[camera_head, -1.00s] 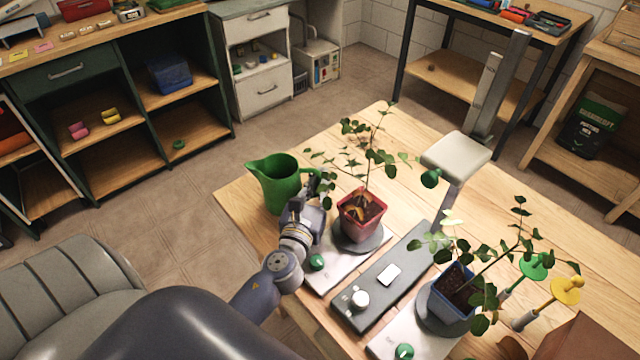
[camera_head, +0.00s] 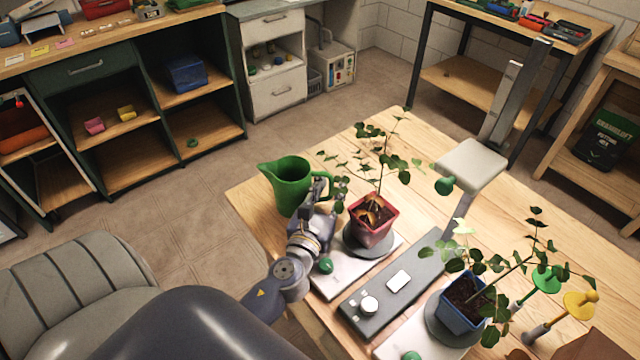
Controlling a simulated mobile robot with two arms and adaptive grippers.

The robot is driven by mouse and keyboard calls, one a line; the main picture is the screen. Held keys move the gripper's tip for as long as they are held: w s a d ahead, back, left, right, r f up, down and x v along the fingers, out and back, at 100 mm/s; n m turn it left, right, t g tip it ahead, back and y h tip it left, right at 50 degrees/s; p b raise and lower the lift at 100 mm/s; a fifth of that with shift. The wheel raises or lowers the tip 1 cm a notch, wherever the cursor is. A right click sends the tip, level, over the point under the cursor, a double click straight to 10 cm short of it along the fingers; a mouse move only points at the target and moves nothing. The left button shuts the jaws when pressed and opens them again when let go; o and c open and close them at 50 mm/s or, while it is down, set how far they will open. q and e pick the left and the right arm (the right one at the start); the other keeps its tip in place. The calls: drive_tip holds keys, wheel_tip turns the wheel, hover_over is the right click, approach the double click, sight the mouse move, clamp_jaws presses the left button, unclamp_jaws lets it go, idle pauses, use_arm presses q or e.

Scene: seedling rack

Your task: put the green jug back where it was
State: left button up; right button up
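The green jug (camera_head: 288,188) stands upright near the left corner of the wooden table, its spout to the left. Its handle side faces right, towards my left gripper (camera_head: 322,190). The gripper's fingers are right at the handle and overlap it in the picture. They are small and dark, so I cannot tell whether they are closed on the handle or only around it. The jug's base seems to be at the tabletop, but the gripper partly hides its lower right side. My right gripper is not in view.
A seedling in a red pot (camera_head: 372,222) stands close to the right of the gripper. A seedling in a blue pot (camera_head: 460,308) stands further right, beyond a grey control box (camera_head: 388,292). A lamp (camera_head: 472,160) rises behind. Bare tabletop (camera_head: 335,150) lies behind the jug.

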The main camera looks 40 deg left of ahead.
use_arm(q)
drive_tip(key=b+v, duration=0.3)
drive_tip(key=v, duration=0.6)
drive_tip(key=shift+s+f, duration=0.1)
drive_tip(key=shift+s, duration=0.1)
drive_tip(key=shift+s+d, duration=0.25)
drive_tip(key=shift+s, duration=0.45)
